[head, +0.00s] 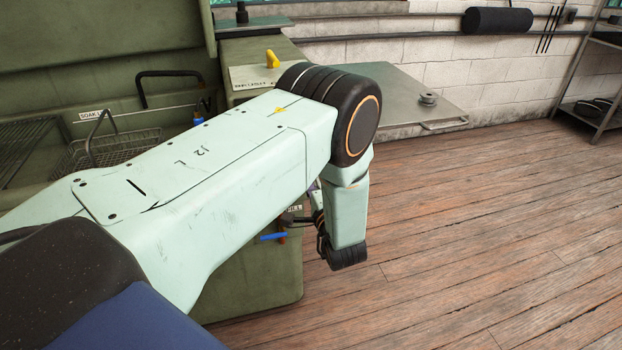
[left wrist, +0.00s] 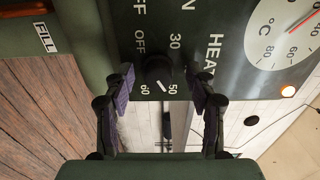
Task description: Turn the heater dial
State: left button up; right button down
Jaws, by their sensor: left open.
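In the left wrist view the heater dial (left wrist: 157,69) is a round black knob with a pale pointer mark on a dark panel. OFF, 30, 50 and 60 are printed around it, and HEAT stands to its right. The pale mark shows near the 50 and 60. My left gripper (left wrist: 161,77) is open, with one purple-padded finger on each side of the dial. A gap shows between each finger and the knob. In the head view my left arm hides the dial and most of that gripper. My right gripper is in neither view.
A FILL label (left wrist: 45,38) is at the left. The head view shows a wire basket (head: 88,151), a blue-handled valve (head: 273,237) and open wooden floor (head: 480,230) to the right.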

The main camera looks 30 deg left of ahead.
pick_arm(q)
jog(key=shift+d, duration=0.2)
jog(key=v, duration=0.7)
jog(key=shift+s, duration=0.2)
jog(key=shift+d, duration=0.1)
